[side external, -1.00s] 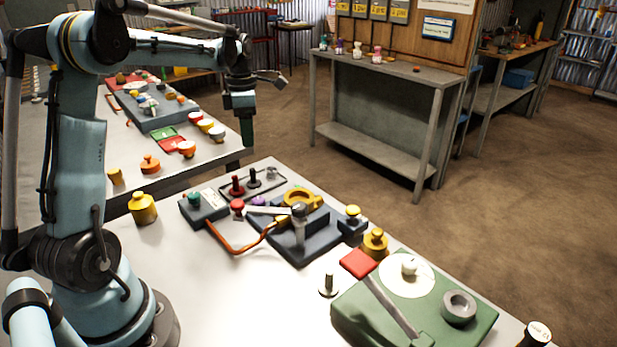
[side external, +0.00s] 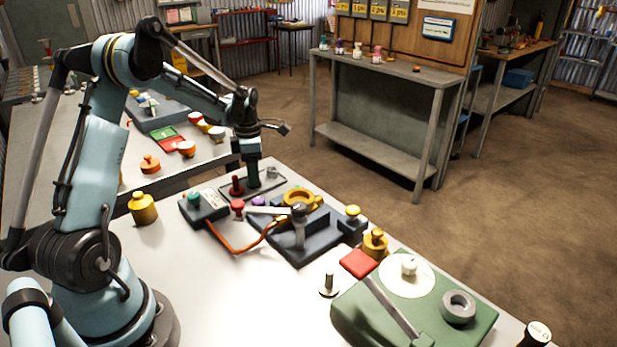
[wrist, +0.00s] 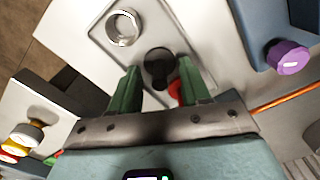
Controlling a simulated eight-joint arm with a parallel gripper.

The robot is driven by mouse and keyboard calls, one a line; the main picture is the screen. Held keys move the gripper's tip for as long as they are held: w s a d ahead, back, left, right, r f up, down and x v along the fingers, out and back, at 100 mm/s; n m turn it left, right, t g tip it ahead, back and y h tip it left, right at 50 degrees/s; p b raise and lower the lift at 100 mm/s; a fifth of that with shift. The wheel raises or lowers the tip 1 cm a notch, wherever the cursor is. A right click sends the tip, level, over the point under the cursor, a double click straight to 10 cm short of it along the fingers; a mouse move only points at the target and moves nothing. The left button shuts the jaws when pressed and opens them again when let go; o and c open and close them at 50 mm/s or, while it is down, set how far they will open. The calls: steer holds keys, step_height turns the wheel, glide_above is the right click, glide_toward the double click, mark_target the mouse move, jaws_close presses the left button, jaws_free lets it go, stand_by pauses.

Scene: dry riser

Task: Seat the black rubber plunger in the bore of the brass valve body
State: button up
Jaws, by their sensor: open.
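The black rubber plunger (wrist: 158,66) stands on a shallow grey tray (wrist: 97,32), seen from above in the wrist view. My gripper (wrist: 159,72) is open, with one green finger on either side of the plunger and gaps between. I cannot tell exactly how far down the fingers reach. The brass valve body (side external: 289,202), a yellow ring-shaped piece, sits on a dark blue block; the inside of its bore is not clear. It is outside the wrist view.
A purple knob (side external: 258,201) and a lever (side external: 299,230) are near the valve body.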

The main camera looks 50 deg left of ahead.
steer(key=shift+f, duration=0.25)
jaws_close()
steer(key=shift+r, duration=0.2)
